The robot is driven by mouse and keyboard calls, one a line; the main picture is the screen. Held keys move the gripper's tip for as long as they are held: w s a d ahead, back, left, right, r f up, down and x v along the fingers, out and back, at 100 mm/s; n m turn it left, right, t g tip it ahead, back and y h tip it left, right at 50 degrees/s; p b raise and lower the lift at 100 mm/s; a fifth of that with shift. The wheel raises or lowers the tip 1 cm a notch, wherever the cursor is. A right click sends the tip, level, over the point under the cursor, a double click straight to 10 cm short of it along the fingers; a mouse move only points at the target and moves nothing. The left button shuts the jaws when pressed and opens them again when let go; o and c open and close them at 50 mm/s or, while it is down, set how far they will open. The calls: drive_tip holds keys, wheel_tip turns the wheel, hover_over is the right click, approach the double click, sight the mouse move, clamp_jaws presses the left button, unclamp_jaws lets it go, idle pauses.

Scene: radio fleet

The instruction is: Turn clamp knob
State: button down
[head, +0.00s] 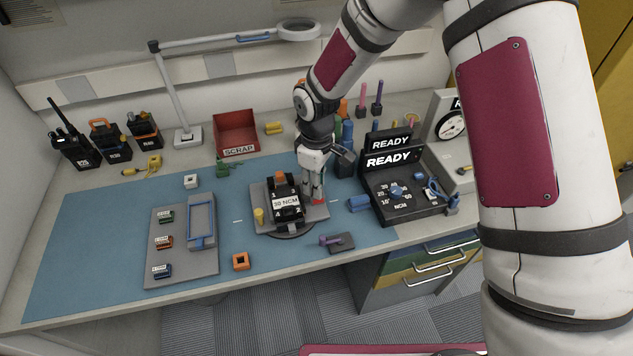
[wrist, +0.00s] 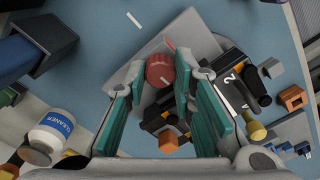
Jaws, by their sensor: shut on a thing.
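The red clamp knob (wrist: 160,69) sits on the grey fixture plate (wrist: 190,35), between the teal pads of my gripper (wrist: 158,75). My gripper is shut on it. In the head view my gripper (head: 314,190) points down at the right side of the fixture, and only a bit of red knob (head: 318,202) shows below the fingers. A black radio (head: 288,209) with an orange top and a "30 NCM" label is on the plate, left of my gripper. It also shows in the wrist view (wrist: 185,115).
A parts tray (head: 180,265) lies left of the fixture, with an orange block (head: 240,261) nearby. A black torque station (head: 402,205) with READY signs stands right. A red scrap bin (head: 236,130) stands behind. The blue mat (head: 95,230) is clear at left.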

drive_tip(key=m, duration=1.2)
drive_tip(key=shift+m, duration=0.4)
idle(0.3)
drive_tip(key=c, duration=1.3)
unclamp_jaws()
drive_tip(key=shift+c, duration=0.2)
wheel_tip(320, 180, up, 12)
